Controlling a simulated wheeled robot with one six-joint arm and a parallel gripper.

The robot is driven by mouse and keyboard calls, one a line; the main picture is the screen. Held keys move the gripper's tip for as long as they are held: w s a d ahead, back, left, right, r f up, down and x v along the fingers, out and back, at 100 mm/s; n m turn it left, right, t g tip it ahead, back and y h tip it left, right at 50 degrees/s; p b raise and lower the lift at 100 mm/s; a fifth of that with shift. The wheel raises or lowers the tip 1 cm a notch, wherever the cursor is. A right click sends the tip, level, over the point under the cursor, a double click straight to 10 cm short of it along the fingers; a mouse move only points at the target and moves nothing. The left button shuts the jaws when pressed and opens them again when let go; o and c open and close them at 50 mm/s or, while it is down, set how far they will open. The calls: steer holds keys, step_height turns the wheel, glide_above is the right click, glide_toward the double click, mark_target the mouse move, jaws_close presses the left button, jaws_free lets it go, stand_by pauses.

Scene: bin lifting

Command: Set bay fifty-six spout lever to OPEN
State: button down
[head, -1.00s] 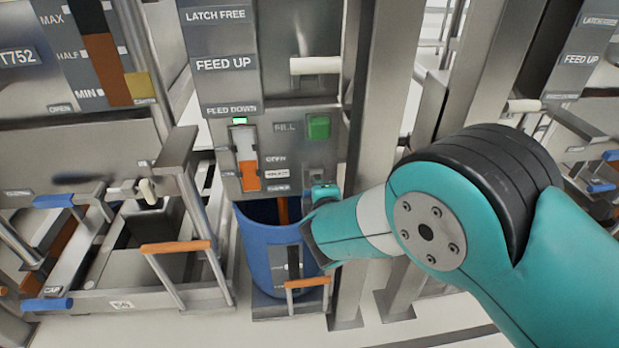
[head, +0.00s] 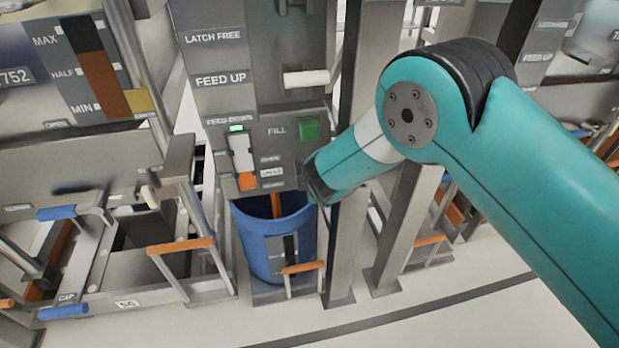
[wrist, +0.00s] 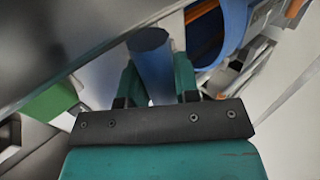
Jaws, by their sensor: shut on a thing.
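My gripper (wrist: 157,75) is shut on a blue round bar, the lever handle (wrist: 150,45), with one teal finger on each side. In the head view my gripper (head: 314,184) is at the lower right of the bay's panel, and the lever is hidden there behind it. The small labels (head: 271,171) left of my gripper are too blurred to read surely. The blue bin (head: 262,240) stands below, with a brown-orange strip or stream (head: 277,205) at its mouth. I cannot read the bay's number.
A green FILL button (head: 309,130) sits just above my gripper, and a white-and-orange indicator (head: 243,160) to the left. A steel post (head: 347,235) stands close to the right. An orange-handled frame (head: 303,268) stands in front of the bin. Floor in front is clear.

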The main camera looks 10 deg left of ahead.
steer(key=shift+a+r, duration=0.1)
steer(key=c, duration=0.8)
jaws_free()
steer(key=shift+w, duration=0.1)
steer(key=p+v, duration=0.1)
steer(key=v, duration=1.6)
steer(key=shift+s, duration=0.2)
